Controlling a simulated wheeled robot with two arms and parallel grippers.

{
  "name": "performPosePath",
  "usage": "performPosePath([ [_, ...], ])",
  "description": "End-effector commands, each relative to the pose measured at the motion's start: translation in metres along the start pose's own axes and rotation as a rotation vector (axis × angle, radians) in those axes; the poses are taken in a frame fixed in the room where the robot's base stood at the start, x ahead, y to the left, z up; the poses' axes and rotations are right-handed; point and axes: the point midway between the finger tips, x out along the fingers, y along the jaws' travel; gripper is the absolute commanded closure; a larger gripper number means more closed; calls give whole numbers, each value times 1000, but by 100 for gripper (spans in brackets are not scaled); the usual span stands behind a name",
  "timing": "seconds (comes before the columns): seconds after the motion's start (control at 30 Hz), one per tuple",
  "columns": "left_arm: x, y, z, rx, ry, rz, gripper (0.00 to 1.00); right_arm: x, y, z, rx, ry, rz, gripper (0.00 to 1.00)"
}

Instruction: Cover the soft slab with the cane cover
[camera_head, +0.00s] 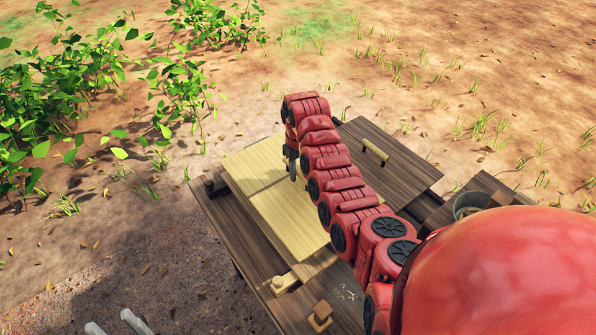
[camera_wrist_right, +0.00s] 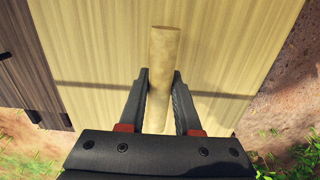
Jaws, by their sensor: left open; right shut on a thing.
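The cane cover (camera_head: 285,210) is a broad, flat, pale yellow panel over the dark wooden table; it fills much of the right wrist view (camera_wrist_right: 225,50). My right gripper (camera_head: 293,172) reaches down onto it from the red arm. In the right wrist view, my right gripper (camera_wrist_right: 160,98) has its two fingers on either side of a round pale handle (camera_wrist_right: 165,45) and is shut on it. No soft slab can be told apart; anything under the cover is hidden. My left gripper (camera_head: 115,328) shows only its two grey fingertips, apart and empty, at the bottom left edge, away from the table.
A dark wooden panel with a pale bar handle (camera_head: 375,151) lies right of the cover. A pale block with a knob (camera_head: 284,284) and a small wooden piece (camera_head: 320,317) are at the table's front. A grey bucket (camera_head: 468,206) stands right. Leafy bushes (camera_head: 180,85) grow at left.

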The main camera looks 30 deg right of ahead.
Motion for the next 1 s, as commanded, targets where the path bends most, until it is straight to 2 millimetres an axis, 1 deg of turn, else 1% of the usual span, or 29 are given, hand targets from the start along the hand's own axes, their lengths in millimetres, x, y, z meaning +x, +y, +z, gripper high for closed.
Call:
performPosePath([
  [0.27, -5, 0, 1, 0, 0, 0, 50, 8, 0, 0, -1, 0, 0, 100],
  [0.3, -4, 0, 1, 0, 0, 0, 50, 7, 0, 0, -1, 1, 0, 61],
  [0.37, -4, 0, 1, 0, 0, 0, 50, 6, 0, 0, -1, 0, 0, 50],
  [0.4, -4, 0, 1, 0, 0, 0, 50, 7, 0, 0, -1, 0, 0, 43],
  [0.47, -4, 0, 1, 0, 0, 0, 50, 7, 0, 0, -1, 0, 0, 33],
  [0.8, -6, 0, 1, 0, 0, 0, 50, 5, 0, -1, 0, 2, 1, 33],
  [0.87, -9, 0, 2, 0, 0, 0, 50, 0, 0, -2, 0, 5, 2, 33],
  [0.93, -14, 1, 2, 0, 0, 0, 50, -8, 0, -2, -1, 4, 2, 33],
  [1.0, -21, 1, 4, 0, 0, 0, 50, -22, 0, -2, -1, 8, 4, 33],
])
